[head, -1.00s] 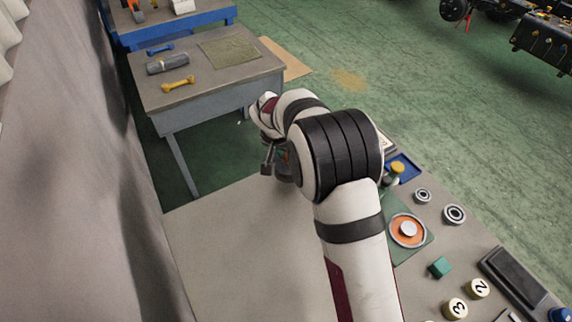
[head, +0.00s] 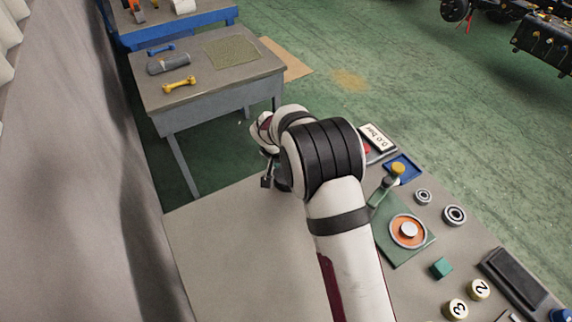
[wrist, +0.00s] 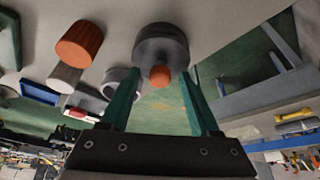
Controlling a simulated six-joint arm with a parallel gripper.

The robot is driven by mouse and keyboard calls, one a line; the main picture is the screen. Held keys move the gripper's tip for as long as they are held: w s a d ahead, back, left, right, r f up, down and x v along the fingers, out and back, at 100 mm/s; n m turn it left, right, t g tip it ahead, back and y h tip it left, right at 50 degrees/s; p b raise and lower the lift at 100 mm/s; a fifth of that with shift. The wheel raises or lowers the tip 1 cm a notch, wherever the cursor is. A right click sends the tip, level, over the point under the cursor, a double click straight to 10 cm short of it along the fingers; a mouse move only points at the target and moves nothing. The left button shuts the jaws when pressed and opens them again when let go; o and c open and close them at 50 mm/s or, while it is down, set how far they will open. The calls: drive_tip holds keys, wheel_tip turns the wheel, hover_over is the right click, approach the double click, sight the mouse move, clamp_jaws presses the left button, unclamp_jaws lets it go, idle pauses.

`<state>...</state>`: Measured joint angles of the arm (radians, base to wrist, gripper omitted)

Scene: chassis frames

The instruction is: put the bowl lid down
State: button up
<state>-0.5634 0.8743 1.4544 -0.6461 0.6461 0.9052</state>
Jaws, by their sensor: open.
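The bowl lid, a dark grey round thing with an orange knob, shows in the wrist view (wrist: 160,45) against the grey tabletop. Whether a bowl is beneath it I cannot tell. My gripper (wrist: 159,76) is open, with its two teal fingers apart on either side of the orange knob and a visible gap to each. In the head view my gripper (head: 267,181) is low over the far end of the bench, and my arm hides most of the lid there.
An orange disc (head: 395,232) with a pale knob sits on a green plate (head: 417,248) right of my arm. A blue tray (head: 410,171), rings (head: 454,215) and a label card (head: 378,138) are nearby. The bench's left part (head: 240,250) is bare.

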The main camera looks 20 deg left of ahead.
drive_tip(key=d+v, duration=0.1)
drive_tip(key=v, duration=1.1)
drive_tip(key=s+d+r+m+g, duration=0.2)
drive_tip(key=s+d+r, duration=0.35)
drive_tip(key=d, duration=0.55)
drive_tip(key=s+d+m+g+y, duration=0.1)
drive_tip(key=s+d, duration=0.3)
drive_tip(key=s, duration=0.9)
drive_tip(key=s+d+m+g+y, duration=0.1)
drive_tip(key=s+d, duration=0.4)
drive_tip(key=s, duration=0.7)
drive_tip(key=shift+s+d+g, duration=0.15)
drive_tip(key=shift+s+g, duration=0.15)
drive_tip(key=shift+s, duration=0.1)
